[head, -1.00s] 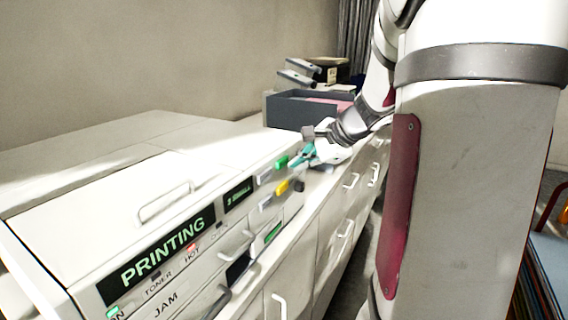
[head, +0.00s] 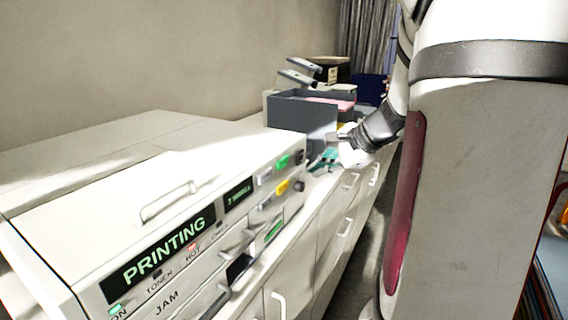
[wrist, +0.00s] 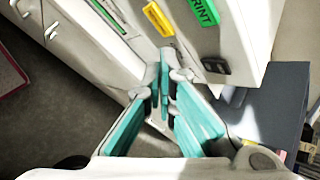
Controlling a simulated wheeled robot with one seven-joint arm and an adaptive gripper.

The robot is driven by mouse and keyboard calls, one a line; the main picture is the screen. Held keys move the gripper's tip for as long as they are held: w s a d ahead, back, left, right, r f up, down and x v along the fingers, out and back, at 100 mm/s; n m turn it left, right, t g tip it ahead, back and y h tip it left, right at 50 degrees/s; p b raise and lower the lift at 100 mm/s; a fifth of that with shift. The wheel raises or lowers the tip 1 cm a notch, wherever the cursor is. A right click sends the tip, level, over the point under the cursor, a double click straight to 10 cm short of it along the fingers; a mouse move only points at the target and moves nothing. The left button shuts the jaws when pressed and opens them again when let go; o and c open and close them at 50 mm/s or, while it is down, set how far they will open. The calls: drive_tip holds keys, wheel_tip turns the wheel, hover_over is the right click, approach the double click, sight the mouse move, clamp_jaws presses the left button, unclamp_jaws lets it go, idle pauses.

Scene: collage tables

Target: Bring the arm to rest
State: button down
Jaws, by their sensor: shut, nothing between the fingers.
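My gripper (head: 322,162) has teal finger pads. In the head view it is beside the right end of the white printer (head: 170,200), above the counter. In the wrist view my gripper (wrist: 164,72) has its fingertips together with nothing between them. There the tips appear close to the printer's front panel, below a yellow button (wrist: 158,20) and a green button (wrist: 204,10). I cannot tell whether they touch it.
A dark grey box (head: 300,113) with pink paper stands behind my gripper on the counter. Cabinet drawers with handles (head: 345,227) run below. A stapler-like object (head: 297,76) sits at the back. Open floor (wrist: 50,130) shows in the wrist view.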

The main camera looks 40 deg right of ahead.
idle(0.6)
drive_tip(key=s+a+r+n+g+y, duration=0.1)
drive_tip(key=a+n, duration=0.4)
drive_tip(key=a, duration=0.5)
drive_tip(key=s+a+r+n+g+y, duration=0.1)
drive_tip(key=a+r+n+g, duration=0.1)
drive_tip(key=a+n, duration=0.5)
drive_tip(key=s+a+n+h, duration=0.3)
drive_tip(key=s+a+n, duration=0.7)
drive_tip(key=a, duration=0.3)
drive_tip(key=shift+s+g, duration=0.3)
drive_tip(key=shift+s, duration=0.5)
